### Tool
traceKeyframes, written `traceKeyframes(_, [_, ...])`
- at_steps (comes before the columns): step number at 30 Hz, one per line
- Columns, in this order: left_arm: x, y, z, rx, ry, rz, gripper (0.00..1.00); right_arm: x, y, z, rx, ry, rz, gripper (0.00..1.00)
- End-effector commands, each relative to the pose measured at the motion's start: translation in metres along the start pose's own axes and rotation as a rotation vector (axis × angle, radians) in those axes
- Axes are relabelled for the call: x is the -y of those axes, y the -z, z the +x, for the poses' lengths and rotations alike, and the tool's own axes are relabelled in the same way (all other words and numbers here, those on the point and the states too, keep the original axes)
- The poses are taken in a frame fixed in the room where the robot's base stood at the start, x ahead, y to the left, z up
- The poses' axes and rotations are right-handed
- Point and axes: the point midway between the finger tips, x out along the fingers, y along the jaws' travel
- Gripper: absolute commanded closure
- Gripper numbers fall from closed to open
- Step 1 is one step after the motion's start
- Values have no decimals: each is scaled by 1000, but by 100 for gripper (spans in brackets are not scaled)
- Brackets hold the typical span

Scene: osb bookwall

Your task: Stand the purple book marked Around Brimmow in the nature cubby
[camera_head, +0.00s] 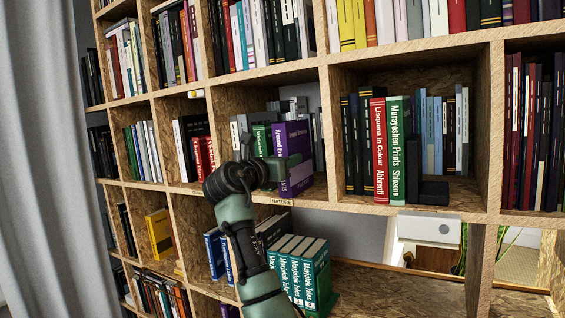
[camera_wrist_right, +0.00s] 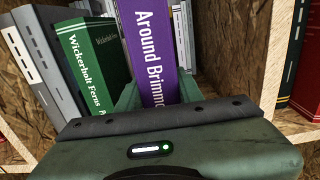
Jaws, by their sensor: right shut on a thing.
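The purple book marked Around Brimmow (camera_head: 294,150) is upright, spine outward, at the front of the cubby labelled NATURE (camera_head: 282,201). It also shows in the right wrist view (camera_wrist_right: 155,40). My right gripper (camera_head: 274,171) is shut on the book's spine end, with a dark green finger on each side in the right wrist view (camera_wrist_right: 158,94). The green book Wickerholt Ferns (camera_wrist_right: 92,60) leans just left of it. Whether the purple book's bottom rests on the board is hard to tell. My left gripper is not in view.
Grey and white books (camera_wrist_right: 40,55) stand left of the green book, and pale books (camera_head: 316,138) stand behind at right. A wooden divider (camera_head: 329,135) bounds the cubby on the right.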

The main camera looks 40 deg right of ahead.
Motion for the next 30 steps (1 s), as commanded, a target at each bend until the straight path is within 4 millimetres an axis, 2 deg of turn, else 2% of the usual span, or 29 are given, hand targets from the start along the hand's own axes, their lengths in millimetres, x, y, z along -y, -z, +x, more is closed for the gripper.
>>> traceKeyframes(21, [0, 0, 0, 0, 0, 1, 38, 1, -4, 46, 7, 3, 1, 100])
traceKeyframes(30, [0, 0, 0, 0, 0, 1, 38, 1, -4, 57, 7, 1, 3, 100])
